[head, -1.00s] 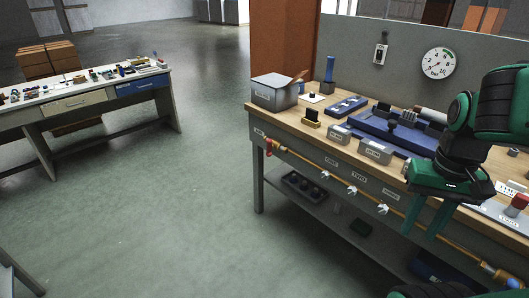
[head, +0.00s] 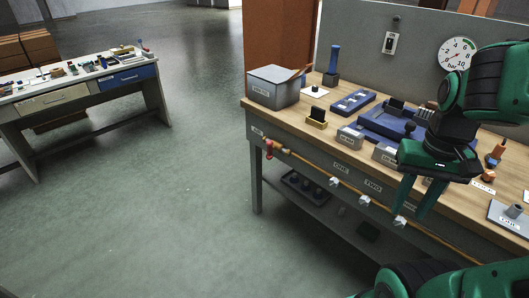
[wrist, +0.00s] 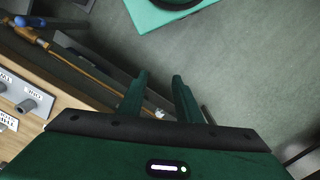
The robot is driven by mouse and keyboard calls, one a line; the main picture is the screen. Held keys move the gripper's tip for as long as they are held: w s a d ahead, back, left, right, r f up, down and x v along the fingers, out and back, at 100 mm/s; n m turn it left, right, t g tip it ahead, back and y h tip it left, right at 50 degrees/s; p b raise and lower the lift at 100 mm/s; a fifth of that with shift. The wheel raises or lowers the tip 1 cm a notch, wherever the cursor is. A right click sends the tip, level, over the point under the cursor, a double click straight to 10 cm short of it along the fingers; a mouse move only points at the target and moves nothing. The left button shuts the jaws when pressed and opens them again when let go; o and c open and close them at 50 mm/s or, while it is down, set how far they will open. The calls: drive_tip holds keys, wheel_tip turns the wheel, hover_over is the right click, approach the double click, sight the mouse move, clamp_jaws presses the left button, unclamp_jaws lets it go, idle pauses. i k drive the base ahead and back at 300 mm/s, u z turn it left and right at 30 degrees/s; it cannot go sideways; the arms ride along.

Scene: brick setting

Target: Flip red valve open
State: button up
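The red valve (head: 270,148) sits near the left end of the thin brass-coloured pipe (head: 309,163) along the workbench's front. Its small red handle seems to hang down from the pipe; its exact angle is too small to tell. My gripper (head: 412,208) is well to the right of the valve, in front of the bench edge, fingers pointing down. In the wrist view my gripper (wrist: 160,80) has its two fingers apart with nothing held between them. The red valve does not show in the wrist view.
The wooden-topped workbench (head: 350,100) carries a grey box (head: 273,88), blue trays and labelled blocks. White fittings (head: 363,200) sit along the pipe. A blue-handled valve (wrist: 30,22) shows in the wrist view. A second table (head: 80,87) stands left; the floor between is clear.

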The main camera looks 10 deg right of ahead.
sight(269, 143)
drive_tip(key=k, duration=0.65)
drive_tip(key=u, duration=0.25)
drive_tip(key=i, duration=1.95)
drive_tip(key=z, duration=0.45)
